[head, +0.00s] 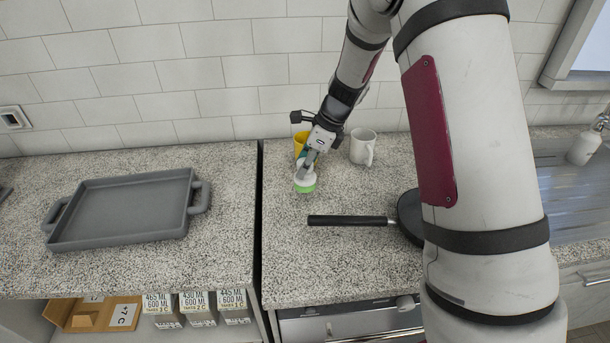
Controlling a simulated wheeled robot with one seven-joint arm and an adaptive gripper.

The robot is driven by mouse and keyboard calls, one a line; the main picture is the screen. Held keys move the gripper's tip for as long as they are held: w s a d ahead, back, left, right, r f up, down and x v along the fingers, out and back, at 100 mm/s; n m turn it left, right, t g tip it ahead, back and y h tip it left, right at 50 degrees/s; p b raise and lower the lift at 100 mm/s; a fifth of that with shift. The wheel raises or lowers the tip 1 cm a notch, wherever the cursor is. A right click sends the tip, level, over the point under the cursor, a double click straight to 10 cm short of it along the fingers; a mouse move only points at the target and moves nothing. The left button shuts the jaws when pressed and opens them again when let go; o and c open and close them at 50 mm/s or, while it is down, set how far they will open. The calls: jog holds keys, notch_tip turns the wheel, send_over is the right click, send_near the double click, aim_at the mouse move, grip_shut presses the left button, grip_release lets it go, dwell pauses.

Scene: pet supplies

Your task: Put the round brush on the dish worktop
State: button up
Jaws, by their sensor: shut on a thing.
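The round brush (304,184), white on top with a green lower rim, is at the tip of my gripper (309,165). My gripper points down and is shut on the brush's upper part. The brush is over the left part of the right-hand speckled worktop (290,258), close to the gap; whether it touches the surface I cannot tell. The left-hand speckled worktop (110,267) carries a grey rectangular dish (125,208) with two handles. Which of the two is the dish worktop is not marked.
A yellow mug (299,141) is partly hidden behind my gripper, and a white mug (362,147) stands to its right. A black-handled pan (350,220) lies in front, partly hidden by my arm. A dark gap (260,215) separates the worktops. A tiled wall (130,90) stands behind.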

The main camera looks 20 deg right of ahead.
jog(key=shift+f, duration=1.75)
jog(key=o, duration=1.1)
jog(key=shift+f, duration=0.15)
jog(key=shift+o, duration=0.2)
